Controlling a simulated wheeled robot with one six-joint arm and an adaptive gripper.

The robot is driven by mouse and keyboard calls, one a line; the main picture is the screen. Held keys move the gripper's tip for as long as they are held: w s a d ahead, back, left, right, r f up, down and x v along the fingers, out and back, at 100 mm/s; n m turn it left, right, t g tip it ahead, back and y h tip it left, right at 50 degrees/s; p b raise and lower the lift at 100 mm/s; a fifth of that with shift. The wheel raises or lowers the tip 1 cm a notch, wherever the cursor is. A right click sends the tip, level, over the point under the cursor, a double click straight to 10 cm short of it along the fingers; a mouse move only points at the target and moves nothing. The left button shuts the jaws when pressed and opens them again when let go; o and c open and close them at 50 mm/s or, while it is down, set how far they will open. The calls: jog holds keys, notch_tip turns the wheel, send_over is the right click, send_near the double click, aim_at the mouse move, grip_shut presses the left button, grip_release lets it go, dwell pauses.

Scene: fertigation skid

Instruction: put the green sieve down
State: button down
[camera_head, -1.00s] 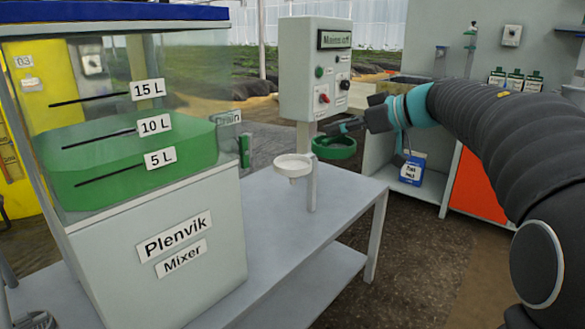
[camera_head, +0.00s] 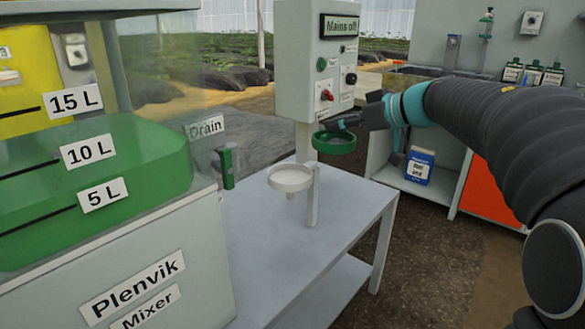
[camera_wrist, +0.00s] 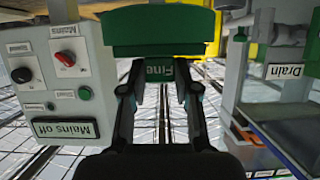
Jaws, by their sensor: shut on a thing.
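The green sieve (camera_head: 334,145) is a shallow round pan held in the air beside the grey control post, above the far part of the bench. My gripper (camera_head: 342,124) is shut on its near edge or handle. In the wrist view the sieve (camera_wrist: 158,30) fills the top centre, and a tag reading "Fine" (camera_wrist: 159,70) sits between the fingers of my gripper (camera_wrist: 158,88). A white round funnel or holder (camera_head: 290,178) on an upright stands on the bench, to the left of and below the sieve. The sieve is apart from it.
The Plenvik mixer tank (camera_head: 120,270) with green liquid stands at the left. The control box (camera_head: 318,60) is close behind the sieve. The bench top (camera_head: 330,205) is mostly clear. A blue-and-white packet (camera_head: 418,165) and several green-labelled bottles (camera_head: 532,75) are at the right.

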aim_at(338, 154)
jog(key=shift+w+a+f+b, duration=0.6)
jog(key=shift+a+f+b, duration=0.05)
jog(key=shift+a+f, duration=1.1)
jog(key=shift+w+a+f+b, duration=0.65)
jog(key=shift+a+f, duration=1.05)
jog(key=shift+f, duration=0.2)
jog(key=shift+w+a+f+b, duration=0.6)
jog(key=shift+a+f+b, duration=0.05)
jog(key=shift+a+f, duration=1.1)
jog(key=c, duration=0.9)
grip_release()
jog(key=shift+f, duration=0.1)
jog(key=shift+o, duration=0.2)
jog(key=shift+d+r, duration=0.15)
jog(key=shift+r, duration=0.05)
jog(key=p+v, duration=0.1)
jog(key=v, duration=1)
jog(key=shift+s+d+r+p, duration=0.2)
jog(key=shift+s+r+p, duration=0.05)
jog(key=shift+s+p, duration=0.1)
